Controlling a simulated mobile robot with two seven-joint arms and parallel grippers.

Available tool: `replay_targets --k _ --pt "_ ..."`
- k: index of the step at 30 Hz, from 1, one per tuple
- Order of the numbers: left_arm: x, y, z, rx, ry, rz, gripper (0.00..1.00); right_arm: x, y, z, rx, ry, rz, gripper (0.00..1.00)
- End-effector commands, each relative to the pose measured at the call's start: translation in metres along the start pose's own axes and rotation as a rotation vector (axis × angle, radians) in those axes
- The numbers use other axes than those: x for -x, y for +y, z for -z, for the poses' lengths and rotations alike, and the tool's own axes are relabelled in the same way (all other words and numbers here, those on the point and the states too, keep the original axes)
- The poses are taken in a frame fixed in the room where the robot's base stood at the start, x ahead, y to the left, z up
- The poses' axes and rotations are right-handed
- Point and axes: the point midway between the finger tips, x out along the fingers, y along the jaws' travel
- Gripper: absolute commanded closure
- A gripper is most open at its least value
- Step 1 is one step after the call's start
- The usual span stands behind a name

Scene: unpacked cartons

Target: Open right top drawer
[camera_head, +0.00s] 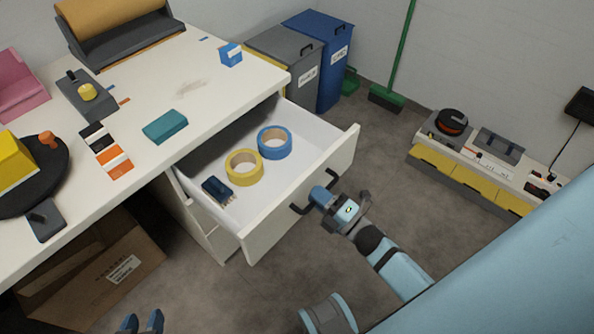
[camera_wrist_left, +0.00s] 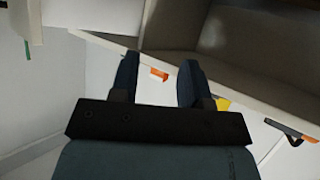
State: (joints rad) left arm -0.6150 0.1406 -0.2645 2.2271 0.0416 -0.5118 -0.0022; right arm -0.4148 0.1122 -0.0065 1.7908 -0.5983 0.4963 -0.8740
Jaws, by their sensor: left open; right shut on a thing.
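The right top drawer (camera_head: 302,192) of the white desk is pulled well out, its inside in plain view. A yellow tape roll (camera_head: 244,168), a blue tape roll (camera_head: 274,143) and a small dark blue brush-like item (camera_head: 217,190) lie in it. My right gripper (camera_head: 318,198) is at the dark bar handle (camera_head: 299,210) on the drawer front and is shut on it; the fingers hide part of the handle. My left gripper (camera_head: 142,322) is at the bottom edge, away from the drawer. In the left wrist view its fingers (camera_wrist_left: 158,75) are apart and empty.
The white desktop (camera_head: 205,85) carries a teal box (camera_head: 165,127) and other items. An open cardboard carton (camera_head: 95,265) lies under the desk. Grey and blue bins (camera_head: 322,55) stand behind the drawer. A low bench (camera_head: 480,165) is at the right. The floor between is clear.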

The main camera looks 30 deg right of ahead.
Motion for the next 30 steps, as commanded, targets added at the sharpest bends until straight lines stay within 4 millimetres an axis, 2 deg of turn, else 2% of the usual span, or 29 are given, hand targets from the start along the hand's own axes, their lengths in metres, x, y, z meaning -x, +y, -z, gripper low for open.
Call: replay_targets --k 3,10,15,26,27,29,30 --pt "0.001 0.0 0.002 -0.002 -0.005 0.003 0.57 0.022 0.005 0.0 -0.001 -0.001 0.002 1.0" --pt "0.001 -0.001 0.001 -0.005 -0.012 0.005 0.57 0.045 0.009 0.0 0.0 -0.001 0.0 1.0" --pt "0.001 -0.001 -0.001 -0.005 -0.016 0.006 0.57 0.051 0.01 0.0 0.0 0.0 -0.001 1.0" --pt "0.001 -0.002 -0.001 -0.005 -0.015 0.007 0.57 0.052 0.01 0.0 0.0 0.0 -0.001 1.0" --pt "0.001 -0.002 0.0 -0.005 -0.014 0.007 0.57 0.052 0.01 0.0 0.0 0.0 -0.001 0.76" --pt "0.001 -0.002 0.0 -0.005 -0.014 0.007 0.57 0.052 0.01 0.0 0.0 0.0 -0.001 0.62" --pt "0.001 -0.002 0.0 -0.005 -0.013 0.007 0.57 0.052 0.01 0.0 0.0 0.0 -0.001 0.61"
